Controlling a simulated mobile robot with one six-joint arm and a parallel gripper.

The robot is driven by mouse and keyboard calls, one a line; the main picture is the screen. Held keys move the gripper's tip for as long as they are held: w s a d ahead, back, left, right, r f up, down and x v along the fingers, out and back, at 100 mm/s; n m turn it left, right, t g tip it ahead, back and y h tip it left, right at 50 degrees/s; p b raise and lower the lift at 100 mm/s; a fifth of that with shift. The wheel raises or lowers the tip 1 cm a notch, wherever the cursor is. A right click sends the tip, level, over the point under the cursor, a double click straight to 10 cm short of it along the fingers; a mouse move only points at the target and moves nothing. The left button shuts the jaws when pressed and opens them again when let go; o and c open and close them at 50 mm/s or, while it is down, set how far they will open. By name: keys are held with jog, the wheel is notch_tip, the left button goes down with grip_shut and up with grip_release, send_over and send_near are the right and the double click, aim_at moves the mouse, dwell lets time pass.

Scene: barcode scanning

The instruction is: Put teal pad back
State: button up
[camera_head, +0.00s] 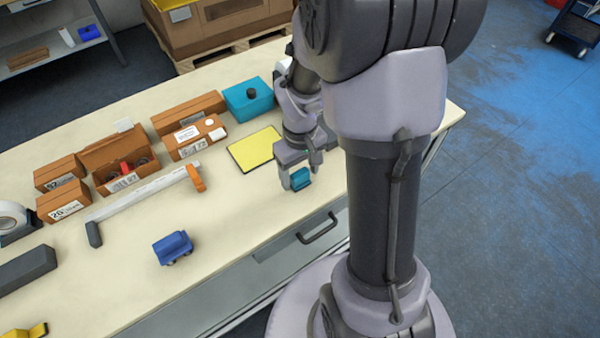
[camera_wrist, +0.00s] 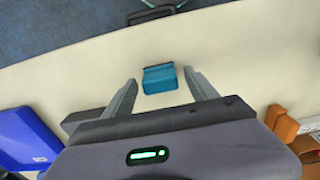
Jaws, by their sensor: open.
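The teal pad (camera_head: 300,179) is a small block near the front edge of the table, just below my gripper (camera_head: 299,169). In the wrist view the teal pad (camera_wrist: 159,80) shows between and slightly beyond the two fingertips, with a gap on each side. My gripper (camera_wrist: 160,80) is open and points down at it. Whether the pad touches the table everywhere is hard to tell. A yellow mat (camera_head: 255,149) lies flat behind and left of the gripper. A teal box (camera_head: 246,101) with a dark knob stands further back.
Cardboard boxes (camera_head: 120,160) stand along the back left. A blue bin (camera_wrist: 22,140) shows in the wrist view. A drawer handle (camera_head: 318,228) juts from the front. My arm hides the table's right part.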

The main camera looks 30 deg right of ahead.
aim_at(300, 173)
notch_tip(300, 173, up, 11)
jog(key=p, duration=0.4)
jog(key=s+a+r+m+t+y, duration=0.2)
jog(key=s+a+r+m+t, duration=0.2)
jog(key=s+a+r, duration=0.7)
jog(key=a+r+t, duration=0.1)
jog(key=a+r, duration=0.2)
jog(key=shift+s+a+r+m+t, duration=0.15)
jog(key=shift+a+r+m+t, duration=0.15)
jog(key=shift+m+t, duration=0.1)
jog(key=shift+f, duration=0.1)
